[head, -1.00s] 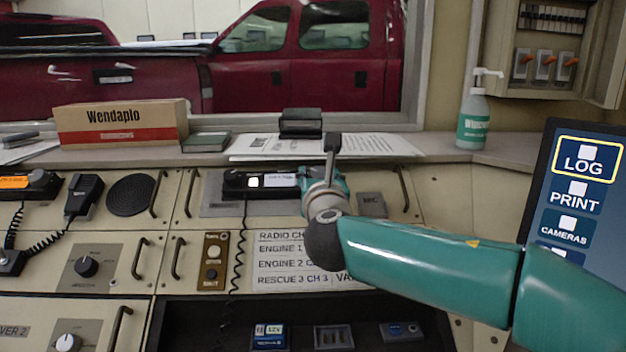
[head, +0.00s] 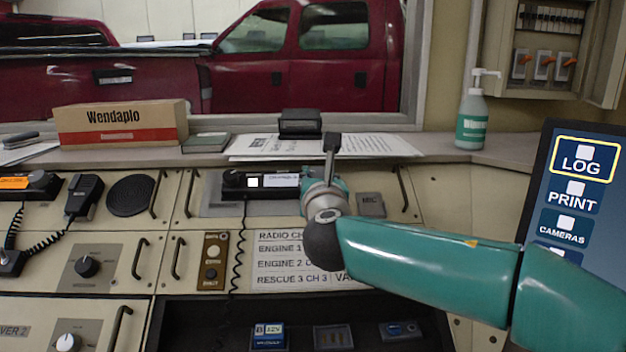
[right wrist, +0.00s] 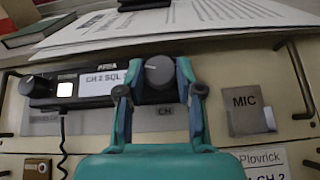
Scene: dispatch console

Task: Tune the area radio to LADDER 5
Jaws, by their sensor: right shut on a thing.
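The area radio (head: 232,182) is a black unit on the upper console panel, with a lit white square and a small display. In the right wrist view the radio (right wrist: 40,88) has a display strip (right wrist: 97,80) reading about "CH 2 SQL", partly covered. My right gripper (right wrist: 160,92) is shut on the radio's round dark grey channel knob (right wrist: 158,70), its two fingers either side of it, above the mark "CH". In the head view my right wrist hides the knob. The channel card (head: 285,262) lists Engine 1, Engine 2 and Rescue 3 CH 3; my arm covers its right part.
A MIC plate (right wrist: 246,110) sits right of the knob, near a handle (right wrist: 300,85). A coiled cord (head: 238,260) hangs below the radio. A touch screen (head: 575,190) stands at right. Papers (head: 375,146) and a box (head: 120,122) lie on the ledge.

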